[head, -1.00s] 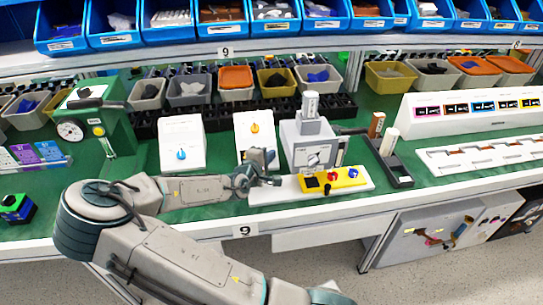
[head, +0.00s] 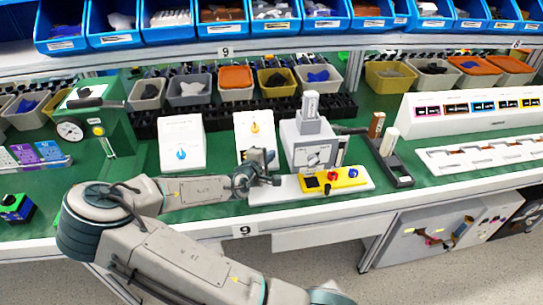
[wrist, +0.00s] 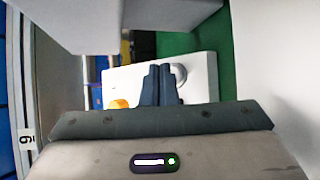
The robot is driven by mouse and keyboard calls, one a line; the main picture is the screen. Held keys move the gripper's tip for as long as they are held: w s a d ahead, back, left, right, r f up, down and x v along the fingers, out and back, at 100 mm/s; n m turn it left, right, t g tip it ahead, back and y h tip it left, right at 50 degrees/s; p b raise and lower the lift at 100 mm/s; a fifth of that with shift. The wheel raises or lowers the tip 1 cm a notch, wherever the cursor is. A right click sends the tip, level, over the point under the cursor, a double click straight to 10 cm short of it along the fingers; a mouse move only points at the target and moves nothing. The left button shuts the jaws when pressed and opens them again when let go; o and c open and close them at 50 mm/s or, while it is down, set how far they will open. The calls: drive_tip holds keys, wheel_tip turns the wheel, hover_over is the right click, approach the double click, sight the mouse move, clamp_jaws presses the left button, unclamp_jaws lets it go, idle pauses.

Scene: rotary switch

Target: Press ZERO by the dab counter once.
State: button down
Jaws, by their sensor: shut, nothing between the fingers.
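No label reading ZERO or naming a dab counter is legible in either view. My gripper (head: 272,181) is low at the bench front, beside the left end of a white base plate (head: 290,190). In the wrist view my dark fingers (wrist: 159,70) are shut and empty. They lie in front of a white panel (wrist: 205,75) with an orange knob (wrist: 119,103) to their left and a grey round part (wrist: 181,72) partly hidden at their right. I cannot tell whether the fingertips touch the panel.
White boxes with a blue knob (head: 181,140) and an orange knob (head: 254,130) stand behind. A white row of small displays (head: 470,107) is far right.

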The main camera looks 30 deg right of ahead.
drive_tip(key=shift+w+f, duration=0.3)
drive_tip(key=shift+f, duration=0.05)
idle(0.8)
drive_tip(key=shift+r, duration=0.1)
drive_tip(key=shift+s+a+r+p, duration=0.1)
drive_tip(key=shift+s+r+p, duration=0.4)
drive_tip(key=shift+r+p, duration=0.05)
idle(0.4)
drive_tip(key=shift+s+a+r+p, duration=0.25)
drive_tip(key=shift+s+r+p, duration=0.55)
drive_tip(key=shift+r+p, duration=0.2)
drive_tip(key=shift+s+a+r+p, duration=0.2)
drive_tip(key=shift+s+r+p, duration=0.55)
drive_tip(key=shift+r+p, duration=0.2)
